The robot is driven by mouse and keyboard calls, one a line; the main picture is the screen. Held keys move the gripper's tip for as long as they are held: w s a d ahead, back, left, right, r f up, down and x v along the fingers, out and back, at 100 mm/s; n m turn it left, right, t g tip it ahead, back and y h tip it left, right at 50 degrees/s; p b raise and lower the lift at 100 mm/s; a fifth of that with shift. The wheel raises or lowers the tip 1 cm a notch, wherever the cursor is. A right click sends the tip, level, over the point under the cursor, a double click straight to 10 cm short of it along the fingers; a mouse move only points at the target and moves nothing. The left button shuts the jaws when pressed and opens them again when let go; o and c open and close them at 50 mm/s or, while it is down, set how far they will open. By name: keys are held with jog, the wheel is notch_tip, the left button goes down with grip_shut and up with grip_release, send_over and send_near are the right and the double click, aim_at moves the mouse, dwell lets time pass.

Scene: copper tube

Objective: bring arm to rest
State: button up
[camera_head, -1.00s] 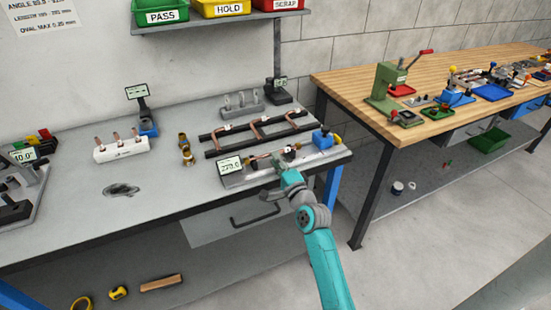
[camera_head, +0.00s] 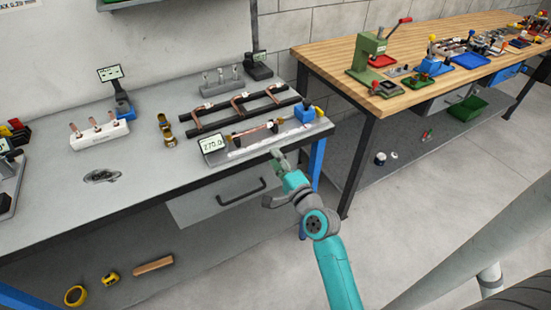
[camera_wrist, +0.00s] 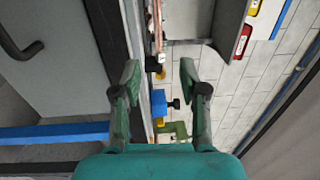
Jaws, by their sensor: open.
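My teal arm reaches up from the bottom of the head view. My gripper (camera_head: 279,156) is just in front of the grey bench's front edge, near the measuring fixture (camera_head: 240,151) with its small display. In the wrist view my gripper (camera_wrist: 155,75) has its two fingers spread apart with nothing between them. A copper tube (camera_head: 258,134) lies across the fixture, apart from my gripper. Part of a copper tube also shows at the top of the wrist view (camera_wrist: 157,30).
The grey bench (camera_head: 60,190) carries a rack of bent copper tubes (camera_head: 240,103), a white block (camera_head: 99,138) with fittings and brass parts (camera_head: 165,128). A drawer handle (camera_head: 241,192) sticks out below the bench front. A wooden bench (camera_head: 420,60) stands at right. Open floor (camera_head: 420,190) lies right of my arm.

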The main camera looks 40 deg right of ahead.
dwell(0.3)
jog(key=s+a+f+n+g+y, duration=0.1)
jog(key=s+a+f+n, duration=0.35)
jog(key=s+a, duration=0.3)
jog(key=s+a+f+n+g, duration=0.1)
jog(key=s+a+f+n, duration=0.35)
jog(key=s+a, duration=0.35)
jog(key=s+a+r+n+y, duration=0.1)
jog(key=s+a+n, duration=0.1)
jog(key=s+n, duration=0.2)
jog(key=s+a+r+n+g+y, duration=0.1)
jog(key=s+a+n, duration=0.2)
jog(key=s, duration=0.7)
jog(key=s+a+r+n+y, duration=0.2)
jog(key=s+n, duration=0.3)
jog(key=s, duration=0.2)
jog(key=shift+s+a, duration=0.15)
jog(key=shift+s, duration=0.15)
